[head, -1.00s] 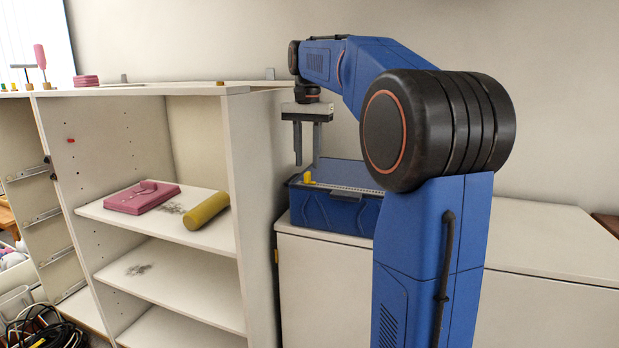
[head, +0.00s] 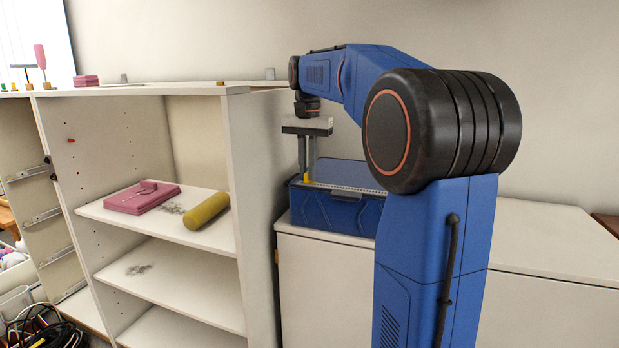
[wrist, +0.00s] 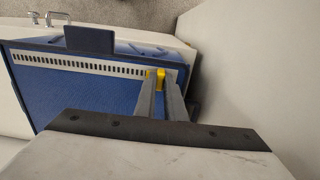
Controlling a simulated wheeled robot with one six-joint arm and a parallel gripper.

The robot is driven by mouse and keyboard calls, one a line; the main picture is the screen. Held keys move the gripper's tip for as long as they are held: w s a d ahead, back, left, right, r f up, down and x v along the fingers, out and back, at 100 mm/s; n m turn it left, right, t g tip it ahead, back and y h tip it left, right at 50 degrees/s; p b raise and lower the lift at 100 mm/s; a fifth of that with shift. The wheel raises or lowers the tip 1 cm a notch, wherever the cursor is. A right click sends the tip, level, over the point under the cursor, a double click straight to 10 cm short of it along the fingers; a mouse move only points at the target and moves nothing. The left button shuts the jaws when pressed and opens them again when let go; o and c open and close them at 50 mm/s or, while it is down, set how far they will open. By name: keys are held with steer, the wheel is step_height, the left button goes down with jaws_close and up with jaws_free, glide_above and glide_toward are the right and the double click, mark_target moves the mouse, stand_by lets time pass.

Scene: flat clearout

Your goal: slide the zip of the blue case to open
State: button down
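The blue case (head: 335,212) stands on a white cabinet top, with a pale toothed zip strip (wrist: 80,66) along its top edge. Its yellow zip pull (head: 307,179) is at the left end of the strip in the head view; it also shows in the wrist view (wrist: 157,76), at the right end. My gripper (head: 307,181) points down over that end. Its two grey fingers stand close on either side of the yellow pull and look shut on it. The fingertips partly hide the pull. The case's front latch (wrist: 90,39) shows as a dark tab.
A tall white shelf unit (head: 262,200) stands close to the left of the case. It holds a pink case (head: 140,198) and a yellow cylinder (head: 208,211). The white cabinet top (head: 545,238) is clear to the right.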

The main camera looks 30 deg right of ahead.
steer(key=shift+s+d, duration=0.1)
steer(key=shift+s+d, duration=0.55)
steer(key=shift+s, duration=0.2)
steer(key=shift+s+d, duration=0.55)
steer(key=shift+s, duration=0.15)
steer(key=shift+s+d, duration=0.1)
